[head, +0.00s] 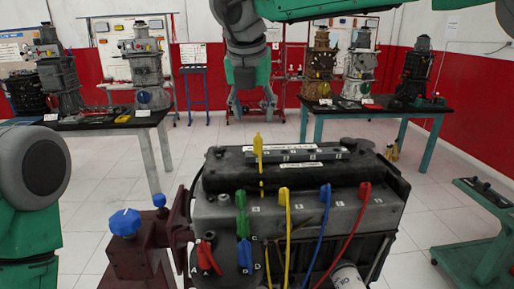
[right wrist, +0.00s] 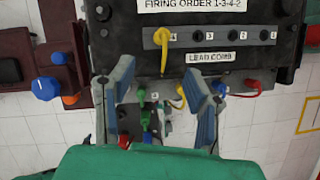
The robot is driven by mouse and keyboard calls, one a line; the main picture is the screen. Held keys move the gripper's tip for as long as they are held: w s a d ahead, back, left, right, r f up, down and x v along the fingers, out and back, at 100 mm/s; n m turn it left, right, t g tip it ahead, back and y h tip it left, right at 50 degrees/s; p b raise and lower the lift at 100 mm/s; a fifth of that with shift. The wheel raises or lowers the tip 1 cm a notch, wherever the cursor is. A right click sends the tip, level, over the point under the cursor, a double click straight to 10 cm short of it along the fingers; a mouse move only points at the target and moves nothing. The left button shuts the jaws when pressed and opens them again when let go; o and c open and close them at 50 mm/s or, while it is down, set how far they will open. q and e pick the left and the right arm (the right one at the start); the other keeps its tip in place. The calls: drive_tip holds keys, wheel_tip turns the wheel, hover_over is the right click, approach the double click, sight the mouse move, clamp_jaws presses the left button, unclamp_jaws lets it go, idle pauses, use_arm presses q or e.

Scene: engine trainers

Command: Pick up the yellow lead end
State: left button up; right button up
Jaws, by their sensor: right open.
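A yellow lead end (head: 258,146) stands upright in the lead comb (head: 300,155) on top of the engine; in the right wrist view it (right wrist: 163,42) sits at the comb's left end, with its yellow lead hanging down. Another yellow lead end (head: 284,196) is on the engine's front ledge. My right gripper (head: 253,106) is open and empty, above and behind the engine in the head view. In the right wrist view its fingers (right wrist: 160,72) are spread, with the comb's yellow end beyond the tips. My left gripper is out of view.
Blue (head: 325,192) and red (head: 364,192) lead ends stand on the engine (head: 230,215). Green (head: 240,200), blue and red ends cluster at the left, by a maroon stand with a blue knob (head: 125,222). Tables with other engines stand behind; a green cart (head: 480,240) is at right.

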sight(257, 139)
drive_tip(key=x, duration=0.5)
drive_tip(key=shift+w+f, duration=0.2)
drive_tip(key=shift+w, duration=0.15)
drive_tip(key=shift+p+x, duration=0.5)
drive_tip(key=shift+x, duration=2.15)
drive_tip(key=shift+r, duration=0.2)
drive_tip(key=c, duration=0.3)
clamp_jaws()
